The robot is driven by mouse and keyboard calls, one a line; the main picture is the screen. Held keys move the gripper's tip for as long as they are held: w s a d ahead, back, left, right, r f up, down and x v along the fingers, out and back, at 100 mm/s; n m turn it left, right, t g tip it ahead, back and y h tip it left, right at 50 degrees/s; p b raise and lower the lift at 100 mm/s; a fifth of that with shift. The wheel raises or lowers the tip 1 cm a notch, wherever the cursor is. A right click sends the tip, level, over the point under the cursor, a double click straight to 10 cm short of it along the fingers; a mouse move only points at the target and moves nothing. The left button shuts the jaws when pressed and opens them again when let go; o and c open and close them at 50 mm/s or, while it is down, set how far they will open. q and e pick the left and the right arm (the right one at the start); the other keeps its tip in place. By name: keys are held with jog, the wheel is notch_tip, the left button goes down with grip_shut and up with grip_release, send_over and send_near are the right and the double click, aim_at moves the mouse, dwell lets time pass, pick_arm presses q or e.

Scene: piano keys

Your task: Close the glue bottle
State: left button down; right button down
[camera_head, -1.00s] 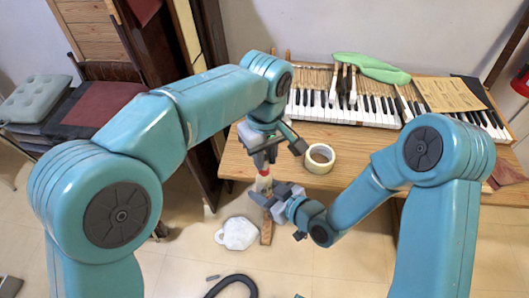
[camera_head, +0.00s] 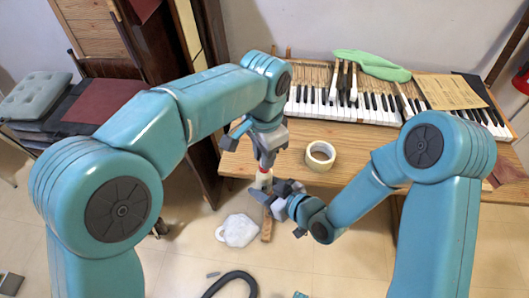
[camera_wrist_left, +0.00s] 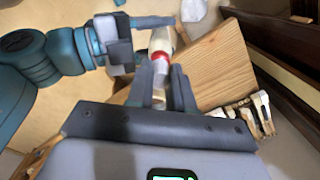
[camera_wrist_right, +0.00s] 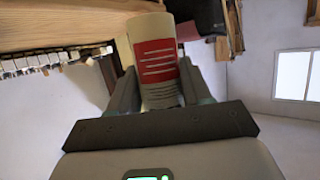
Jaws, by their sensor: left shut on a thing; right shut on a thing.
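The white glue bottle (camera_head: 263,179) has a red top and stands roughly upright just off the table's front edge. My right gripper (camera_head: 270,190) is shut on its body; the red and white label (camera_wrist_right: 156,62) fills the space between the fingers in the right wrist view. My left gripper (camera_head: 265,158) is directly above the bottle, pointing down. In the left wrist view the bottle's red top (camera_wrist_left: 160,60) and pale nozzle show at its fingertips. It is shut on a small pale piece, apparently the cap (camera_wrist_left: 159,97), mostly hidden; I cannot tell whether it is seated.
The wooden table (camera_head: 350,185) carries a tape roll (camera_head: 320,155), a piano keyboard (camera_head: 345,108), a green cloth-like item (camera_head: 370,66) and a brown sheet (camera_head: 450,92). A white object (camera_head: 238,230) and a black hose (camera_head: 232,285) lie on the floor below.

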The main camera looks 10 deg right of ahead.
pick_arm(q)
jog(key=m, duration=1)
jog(key=shift+m, duration=0.3)
jog(key=m, duration=0.8)
jog(key=shift+w, duration=0.1)
jog(key=c, duration=0.9)
grip_release()
notch_tip(320, 180, up, 12)
jog(key=shift+d, duration=0.1)
